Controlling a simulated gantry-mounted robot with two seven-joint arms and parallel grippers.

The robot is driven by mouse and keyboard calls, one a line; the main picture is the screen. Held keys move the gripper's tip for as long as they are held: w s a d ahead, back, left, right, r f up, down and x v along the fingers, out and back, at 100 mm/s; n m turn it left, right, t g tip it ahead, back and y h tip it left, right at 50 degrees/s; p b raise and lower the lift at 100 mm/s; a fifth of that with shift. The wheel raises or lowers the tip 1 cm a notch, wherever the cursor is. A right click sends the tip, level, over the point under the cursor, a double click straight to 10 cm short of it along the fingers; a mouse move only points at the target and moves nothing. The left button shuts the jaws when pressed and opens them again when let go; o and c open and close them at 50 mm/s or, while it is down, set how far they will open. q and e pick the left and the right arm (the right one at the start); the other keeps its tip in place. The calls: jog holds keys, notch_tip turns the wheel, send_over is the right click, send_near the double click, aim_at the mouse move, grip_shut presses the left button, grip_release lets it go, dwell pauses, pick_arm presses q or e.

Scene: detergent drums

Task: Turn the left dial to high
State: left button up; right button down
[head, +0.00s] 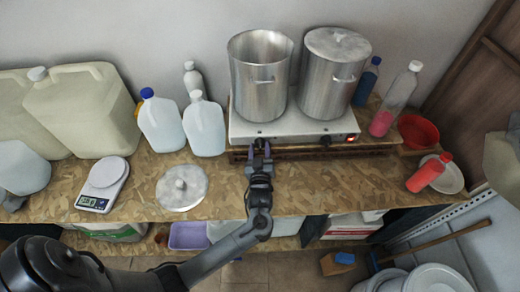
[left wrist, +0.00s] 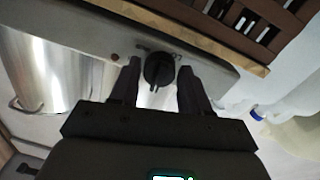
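The hot plate (head: 240,128) stands on the wooden bench with two dark dials on its front face. The left dial (head: 259,143) is partly hidden by my left gripper (head: 261,152) in the head view. In the left wrist view the black round dial (left wrist: 159,68) sits between the two fingertips of my left gripper (left wrist: 158,84). The fingers flank it, with narrow gaps seeming to show on both sides, so the gripper looks open around it. The right dial (head: 326,140) is clear, beside a lit red lamp (head: 351,138). My right gripper is not in view.
An open steel pot (head: 259,88) and a lidded pot (head: 332,80) stand on the hot plate. A loose lid (head: 182,187), a scale (head: 103,183) and white jugs (head: 205,128) are at left. A red bowl (head: 418,131) and red bottle (head: 429,172) are at right.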

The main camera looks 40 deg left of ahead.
pick_arm(q)
jog(key=c, duration=0.6)
jog(key=shift+c, duration=0.2)
jog(key=shift+r+m+p, duration=0.2)
jog(key=shift+m+p, duration=1)
jog(key=shift+p, duration=0.05)
jog(key=m+p, duration=0.2)
jog(key=m, duration=0.1)
jog(key=shift+m+p, duration=0.3)
jog(key=shift+p, duration=0.1)
jog(key=m+p, duration=0.3)
jog(key=m, duration=0.1)
jog(key=shift+g, duration=0.3)
jog(key=m+p, duration=0.1)
jog(key=m, duration=0.2)
jog(key=shift+f+p, duration=0.1)
jog(key=shift+p, duration=0.2)
jog(key=shift+m, duration=0.3)
